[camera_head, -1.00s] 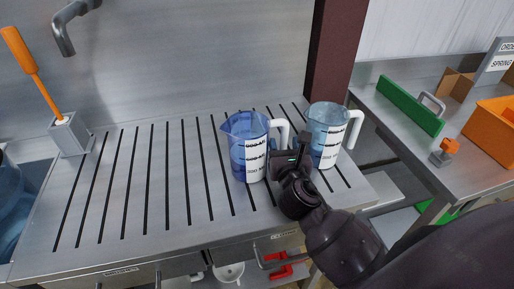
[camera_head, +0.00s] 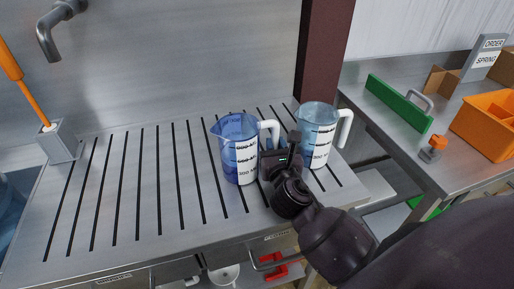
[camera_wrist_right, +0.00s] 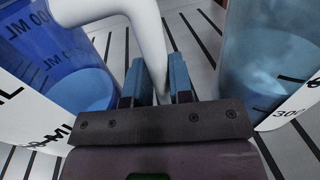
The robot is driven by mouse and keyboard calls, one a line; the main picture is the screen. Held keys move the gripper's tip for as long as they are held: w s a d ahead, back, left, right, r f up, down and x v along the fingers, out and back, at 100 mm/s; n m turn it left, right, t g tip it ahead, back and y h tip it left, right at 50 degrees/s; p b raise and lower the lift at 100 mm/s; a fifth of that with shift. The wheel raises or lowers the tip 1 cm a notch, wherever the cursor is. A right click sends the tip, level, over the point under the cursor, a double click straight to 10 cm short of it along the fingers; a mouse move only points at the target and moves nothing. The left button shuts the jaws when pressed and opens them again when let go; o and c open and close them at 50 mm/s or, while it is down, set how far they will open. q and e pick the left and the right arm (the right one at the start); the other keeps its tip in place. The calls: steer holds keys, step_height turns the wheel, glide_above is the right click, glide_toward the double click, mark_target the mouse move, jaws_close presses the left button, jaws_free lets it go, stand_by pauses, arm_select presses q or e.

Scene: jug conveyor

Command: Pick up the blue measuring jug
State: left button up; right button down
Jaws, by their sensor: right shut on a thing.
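The blue measuring jug (camera_head: 237,152) stands upright on the slotted metal drainboard, with blue liquid in it and its white handle on the right. My right gripper (camera_head: 273,146) is at that handle. In the right wrist view, the blue jug (camera_wrist_right: 82,65) is at left, and the right gripper (camera_wrist_right: 157,78) is shut on its white handle, with a blue finger on each side. The jug's base appears to rest on the drainboard. My left gripper is not in view.
A second, paler jug (camera_head: 318,128) with a white handle stands close on the right; it also shows in the right wrist view (camera_wrist_right: 262,55). A brush holder (camera_head: 59,142) and a tap (camera_head: 51,35) are at left. The drainboard (camera_head: 130,185) left of the blue jug is clear.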

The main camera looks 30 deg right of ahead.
steer(key=shift+r, duration=0.45)
arm_select(q)
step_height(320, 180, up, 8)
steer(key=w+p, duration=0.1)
steer(key=p, duration=0.5)
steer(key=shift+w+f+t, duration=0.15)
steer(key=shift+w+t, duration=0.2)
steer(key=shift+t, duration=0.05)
arm_select(e)
step_height(320, 180, up, 19)
steer(key=shift+r, duration=0.15)
